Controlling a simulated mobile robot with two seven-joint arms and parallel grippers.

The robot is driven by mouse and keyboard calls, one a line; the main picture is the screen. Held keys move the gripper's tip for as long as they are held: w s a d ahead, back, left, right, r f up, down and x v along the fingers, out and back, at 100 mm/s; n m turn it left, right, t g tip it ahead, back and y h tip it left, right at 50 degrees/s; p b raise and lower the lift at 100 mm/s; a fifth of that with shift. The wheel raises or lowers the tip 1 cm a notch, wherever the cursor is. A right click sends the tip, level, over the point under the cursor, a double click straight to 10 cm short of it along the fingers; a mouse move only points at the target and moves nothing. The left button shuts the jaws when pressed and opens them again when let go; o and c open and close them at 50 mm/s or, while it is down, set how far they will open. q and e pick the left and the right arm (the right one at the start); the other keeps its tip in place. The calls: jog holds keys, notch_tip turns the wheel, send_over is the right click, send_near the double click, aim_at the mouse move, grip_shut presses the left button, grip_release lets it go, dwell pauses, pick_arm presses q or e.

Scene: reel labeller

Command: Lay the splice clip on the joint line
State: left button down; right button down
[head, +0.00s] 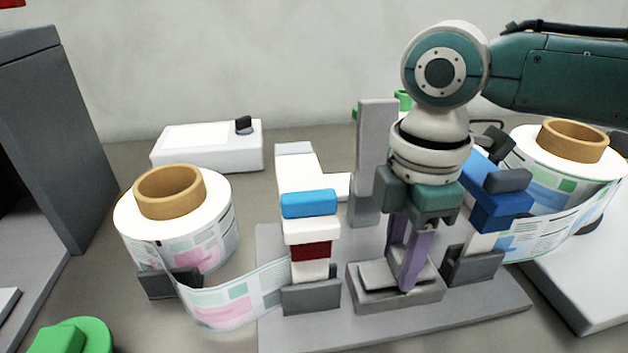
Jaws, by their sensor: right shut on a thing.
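My right gripper (408,262) comes down from the upper right, with its purple fingers pointing down into the low grey bed (378,299) at the middle of the fixture. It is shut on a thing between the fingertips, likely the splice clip. The fingers hide most of it, so its shape and whether it touches the bed cannot be told. A light grey plate (378,275) shows in the bed beside the fingers. The joint line cannot be made out. My left gripper is not in view.
A printed label reel (220,222) stands left, its strip running to a clamp with a blue top (309,204). Another reel (530,150) and blue clamp (497,208) stand right. A grey post (376,150) rises behind the bed. A white device (205,147) sits behind.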

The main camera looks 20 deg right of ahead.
aim_at(402, 252)
jog(key=shift+f, duration=0.15)
jog(key=shift+c, duration=2.2)
grip_release()
notch_tip(402, 252, up, 11)
jog(key=p, duration=0.2)
jog(key=s+a+f+m+t+y, duration=0.1)
jog(key=s+a+f+m, duration=0.15)
jog(key=a, duration=0.25)
jog(key=s+a+f+m+t+y, duration=0.1)
jog(key=s+a+f+y, duration=0.1)
jog(key=s+a+f, duration=0.25)
jog(key=s+d+m+t+h, duration=0.1)
jog(key=s+d+m+h, duration=0.1)
jog(key=s+d+m, duration=0.4)
jog(key=s+f+m, duration=0.1)
jog(key=s+m, duration=0.2)
jog(key=m, duration=0.1)
jog(key=shift+d+t+h, duration=0.2)
jog(key=shift+t+h, duration=0.1)
jog(key=shift+h, duration=0.1)
